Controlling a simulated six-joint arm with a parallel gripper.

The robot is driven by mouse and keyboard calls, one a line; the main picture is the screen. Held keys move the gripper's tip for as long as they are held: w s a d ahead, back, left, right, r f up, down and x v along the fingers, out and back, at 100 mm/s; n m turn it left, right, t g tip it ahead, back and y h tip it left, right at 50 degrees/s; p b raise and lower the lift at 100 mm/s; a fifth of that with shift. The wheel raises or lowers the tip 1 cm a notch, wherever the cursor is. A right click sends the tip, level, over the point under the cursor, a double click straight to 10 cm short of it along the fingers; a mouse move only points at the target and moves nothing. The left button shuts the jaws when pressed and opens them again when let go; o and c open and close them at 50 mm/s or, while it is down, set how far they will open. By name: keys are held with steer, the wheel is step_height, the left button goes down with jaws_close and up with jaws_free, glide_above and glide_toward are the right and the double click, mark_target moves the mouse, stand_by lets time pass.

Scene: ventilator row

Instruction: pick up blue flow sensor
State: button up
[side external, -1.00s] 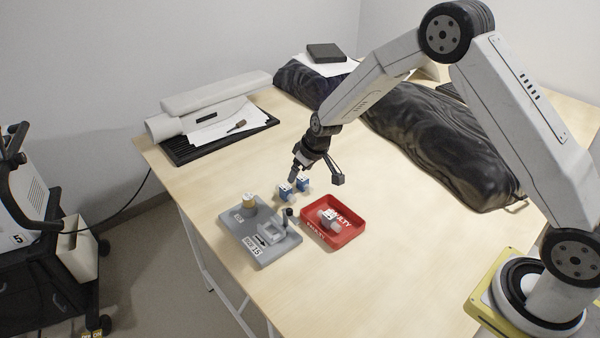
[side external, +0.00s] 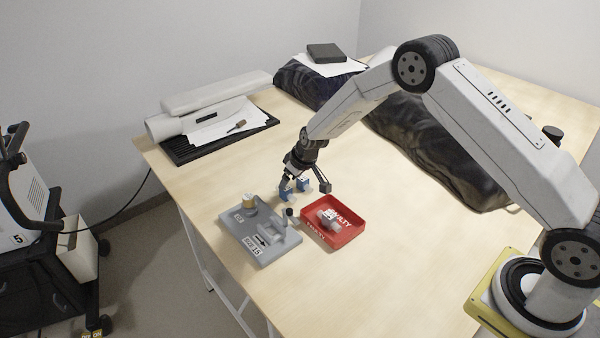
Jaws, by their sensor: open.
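Two small blue and white parts stand side by side on the table just behind the grey plate and the red tray. The left blue flow sensor (side external: 286,195) is partly hidden by my gripper. The right blue flow sensor (side external: 303,185) is a little farther back. My gripper (side external: 306,188) points down over them with its fingers spread wide, one finger by the left sensor and the other to the right of the right sensor. It holds nothing. How far the fingertips are above the table is hard to tell.
A red tray (side external: 350,237) marked FAULTY holds a whitish part (side external: 329,218). A grey plate (side external: 236,235) carries a yellowish cylinder (side external: 249,201) and a grey fixture (side external: 273,235). A black bag (side external: 440,150) lies behind. Table right of the tray is clear.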

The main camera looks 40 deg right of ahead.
mark_target(287, 187)
steer(key=shift+w+f, duration=0.1)
steer(key=shift+x, duration=2.5)
steer(key=shift+a, duration=0.15)
jaws_close()
